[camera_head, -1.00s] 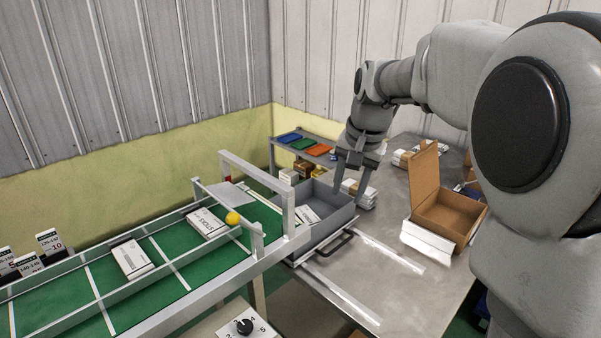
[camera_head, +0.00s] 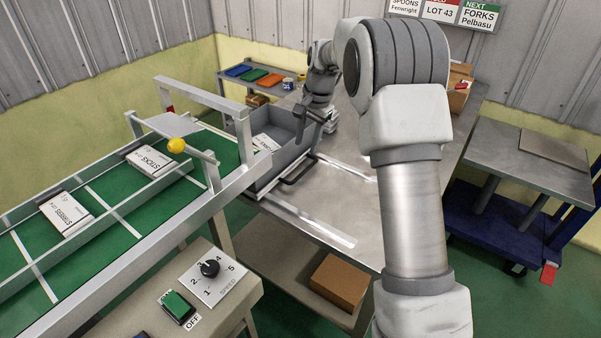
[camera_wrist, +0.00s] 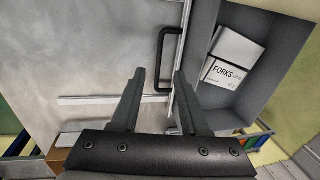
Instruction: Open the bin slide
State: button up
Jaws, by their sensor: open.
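The bin is a grey open box (camera_head: 278,165) at the end of the conveyor. Its black handle (camera_head: 300,172) sticks out over the steel table on the front side. White packs (camera_head: 263,143) lie inside the bin; in the wrist view (camera_wrist: 222,76) one reads FORKS. My gripper (camera_head: 312,126) is above the table by the bin's far right corner. In the wrist view my gripper (camera_wrist: 160,72) is open and empty, its fingers pointing toward the black handle (camera_wrist: 160,50). The handle bar appears between the fingertips' lines; I cannot tell the height gap.
Pale rails (camera_head: 312,222) run along the steel table (camera_head: 345,200) from the bin. The green conveyor (camera_head: 115,187) with a guard frame stands at the left. A control box (camera_head: 222,280) is in front. A blue cart (camera_head: 490,222) stands at the right.

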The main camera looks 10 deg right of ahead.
aim_at(299, 175)
jog(key=f, duration=0.3)
jog(key=w+a+f+b, duration=0.1)
jog(key=f, duration=0.7)
jog(key=shift+w+a+f+b, duration=0.15)
jog(key=shift+w+a+b, duration=0.15)
jog(key=shift+b, duration=0.05)
grip_shut()
dwell(0.7)
